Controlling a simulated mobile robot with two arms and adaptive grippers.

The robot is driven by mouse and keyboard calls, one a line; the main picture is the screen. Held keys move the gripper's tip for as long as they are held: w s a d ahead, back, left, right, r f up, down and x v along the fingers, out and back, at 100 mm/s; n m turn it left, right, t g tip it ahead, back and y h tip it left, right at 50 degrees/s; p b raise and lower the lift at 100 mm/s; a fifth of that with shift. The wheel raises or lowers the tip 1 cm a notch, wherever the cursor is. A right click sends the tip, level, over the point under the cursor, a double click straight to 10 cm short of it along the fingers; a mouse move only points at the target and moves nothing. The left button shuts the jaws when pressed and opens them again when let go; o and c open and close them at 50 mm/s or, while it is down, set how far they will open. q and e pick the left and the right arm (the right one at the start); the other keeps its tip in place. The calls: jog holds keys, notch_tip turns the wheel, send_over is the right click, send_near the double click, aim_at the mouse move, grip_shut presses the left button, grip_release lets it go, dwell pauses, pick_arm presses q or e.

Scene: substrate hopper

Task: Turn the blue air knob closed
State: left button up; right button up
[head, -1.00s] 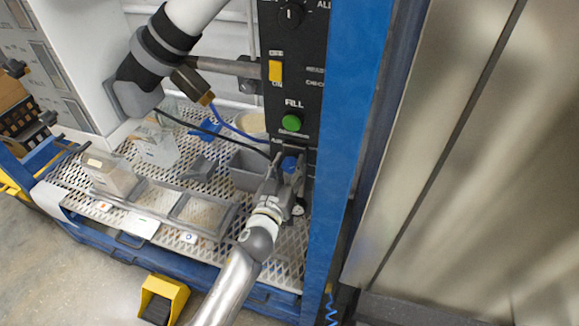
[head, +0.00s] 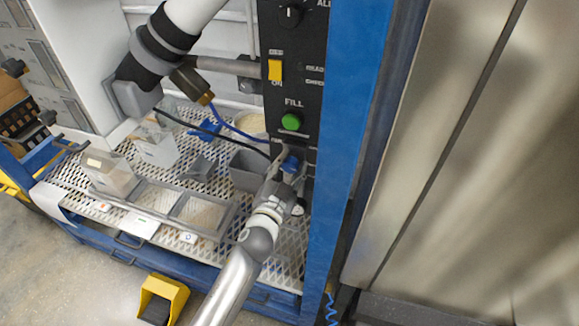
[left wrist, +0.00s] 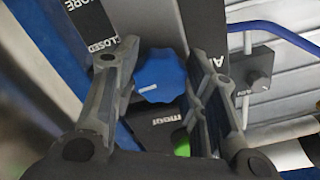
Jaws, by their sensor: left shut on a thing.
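The blue air knob (head: 290,163) sits on the lower part of the black control panel, below the green button. In the left wrist view the knob (left wrist: 160,76) is lobed, with a short white pointer mark on its face. My left gripper (head: 289,168) is at the knob, its fingers on either side and shut on it. In the left wrist view the gripper (left wrist: 157,75) frames the knob from left and right. The word CLOSED (left wrist: 102,46) is printed on the panel to the upper left of the knob. My right gripper is out of view.
The black panel (head: 292,95) carries a green FILL button (head: 291,122), a yellow switch (head: 275,70) and a black dial (head: 290,15). A blue post (head: 350,120) stands close on the right. A grey bin (head: 248,171) is left of the gripper.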

pick_arm(q)
jog(key=m, duration=0.4)
jog(key=shift+m, duration=0.3)
jog(key=shift+f+m, duration=0.1)
jog(key=shift+m, duration=2.5)
jog(key=o, duration=1)
jog(key=v, duration=1.2)
